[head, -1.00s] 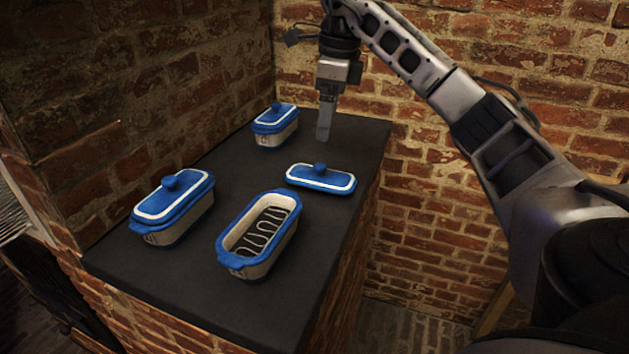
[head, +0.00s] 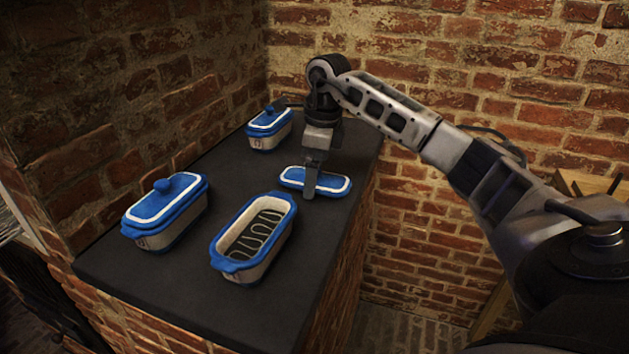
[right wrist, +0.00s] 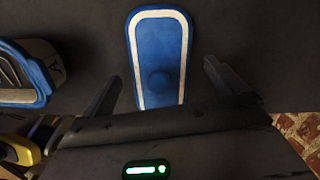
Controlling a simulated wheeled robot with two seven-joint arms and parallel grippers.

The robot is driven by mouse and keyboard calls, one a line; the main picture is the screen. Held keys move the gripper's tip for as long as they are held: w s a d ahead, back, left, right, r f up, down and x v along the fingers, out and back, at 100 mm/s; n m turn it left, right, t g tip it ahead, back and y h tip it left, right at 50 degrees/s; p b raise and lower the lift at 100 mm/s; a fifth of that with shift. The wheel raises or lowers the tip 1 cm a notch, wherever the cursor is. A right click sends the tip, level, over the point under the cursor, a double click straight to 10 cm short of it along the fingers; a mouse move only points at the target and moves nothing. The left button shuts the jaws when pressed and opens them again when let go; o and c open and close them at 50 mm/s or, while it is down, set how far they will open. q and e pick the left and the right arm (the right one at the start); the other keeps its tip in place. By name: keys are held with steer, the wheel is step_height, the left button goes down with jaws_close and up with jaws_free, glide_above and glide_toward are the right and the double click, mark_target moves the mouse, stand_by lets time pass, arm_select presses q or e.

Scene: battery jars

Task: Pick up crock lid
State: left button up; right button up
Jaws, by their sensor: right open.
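The loose crock lid (head: 336,184) is blue with a white band and lies flat on the dark counter top. In the right wrist view the lid (right wrist: 158,28) lies between and beyond my open fingers, with its round knob near the finger line. My right gripper (head: 310,190) points down over the lid and hides its knob in the head view; in the wrist view its fingers (right wrist: 165,85) are apart, one on each side of the lid. Whether they touch it cannot be told. My left gripper is not in view.
An open blue-rimmed crock (head: 228,267) with a looped pattern inside stands in front of the lid. Two lidded crocks stand at the left (head: 148,240) and at the back (head: 263,142). Brick walls rise behind and left; the counter (head: 180,300) ends at the right.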

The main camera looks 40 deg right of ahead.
steer(key=c, duration=1.2)
